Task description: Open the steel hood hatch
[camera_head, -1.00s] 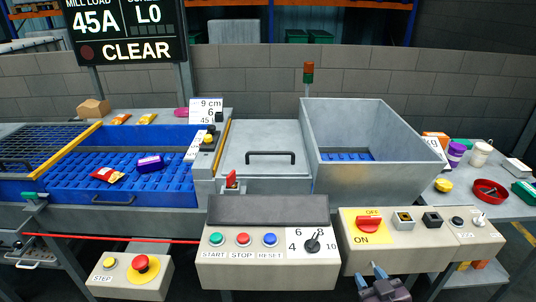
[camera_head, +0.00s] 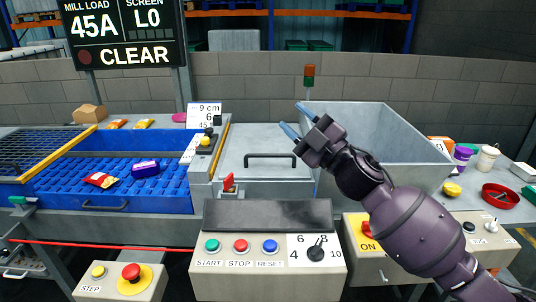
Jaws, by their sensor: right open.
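The steel hood hatch (camera_head: 250,142) is a flat grey lid in the middle of the machine, lying closed. Its black bar handle (camera_head: 270,157) runs across the lid. My right gripper (camera_head: 294,118) is open and empty, with its two blue-tipped fingers pointing up and left. In the picture it lies just above and right of the handle, apart from it, over the boundary between the lid and the steel hopper (camera_head: 410,160). My right arm hides part of the hopper and of the control boxes. My left gripper is not in view.
A red latch-like part (camera_head: 229,183) stands at the lid's front left corner. A control box (camera_head: 222,270) with buttons and a dial sits in front. A blue conveyor (camera_head: 70,182) with packets lies left. A signal lamp (camera_head: 309,72) rises behind the hopper.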

